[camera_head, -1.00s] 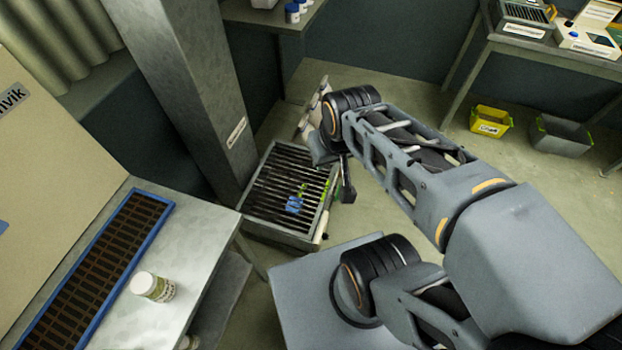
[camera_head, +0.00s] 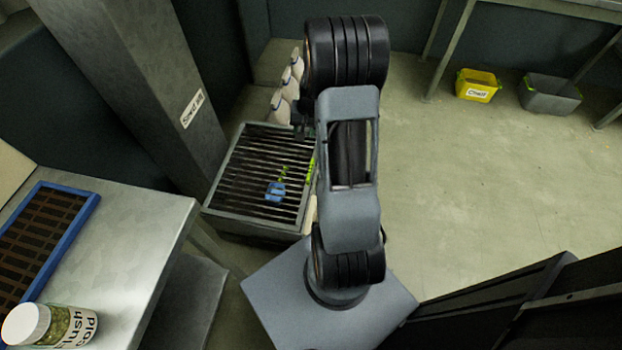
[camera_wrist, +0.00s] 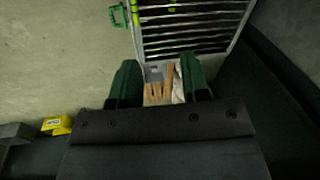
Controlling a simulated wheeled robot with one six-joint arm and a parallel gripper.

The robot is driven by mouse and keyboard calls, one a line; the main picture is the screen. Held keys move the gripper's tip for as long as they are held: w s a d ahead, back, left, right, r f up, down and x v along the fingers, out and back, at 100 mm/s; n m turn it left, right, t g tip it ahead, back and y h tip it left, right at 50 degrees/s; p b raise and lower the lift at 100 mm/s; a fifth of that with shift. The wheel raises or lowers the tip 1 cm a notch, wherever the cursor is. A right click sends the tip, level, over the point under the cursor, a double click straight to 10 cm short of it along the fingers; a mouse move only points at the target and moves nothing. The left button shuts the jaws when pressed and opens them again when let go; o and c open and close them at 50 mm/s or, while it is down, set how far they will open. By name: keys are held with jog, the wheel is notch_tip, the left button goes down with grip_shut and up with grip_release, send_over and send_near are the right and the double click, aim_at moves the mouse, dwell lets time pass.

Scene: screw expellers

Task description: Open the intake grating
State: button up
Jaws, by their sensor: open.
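The intake grating (camera_head: 262,165) is a set of dark parallel bars in a grey metal frame on a low box by the column's foot. It lies flat and looks closed. A blue item (camera_head: 275,191) and small green marks show at its bars. A green handle (camera_wrist: 118,15) sticks out at the grating's side in the wrist view, where the bars (camera_wrist: 190,25) fill the top. My gripper (camera_wrist: 158,62) is open, its two dark green fingers apart near the grating's end edge. In the head view my arm hides most of the gripper and the box's right side.
White bottles (camera_head: 287,85) stand behind the box. Tan pieces (camera_wrist: 158,92) show between my fingers, unclear what. A metal table (camera_head: 130,235) with a jar (camera_head: 50,325) is at left. A yellow bin (camera_head: 477,86) and grey bin (camera_head: 550,93) stand at right. Floor between is clear.

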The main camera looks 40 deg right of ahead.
jog(key=m+b, duration=0.2)
jog(key=b, duration=0.2)
send_near(310, 169)
jog(key=f+b, duration=0.1)
jog(key=f, duration=0.2)
jog(key=w+f+b, duration=0.1)
jog(key=f, duration=0.1)
jog(key=f+b, duration=0.1)
jog(key=f, duration=0.2)
jog(key=shift+w+a+f+b, duration=0.2)
jog(key=shift+a+f+b, duration=0.15)
grip_shut()
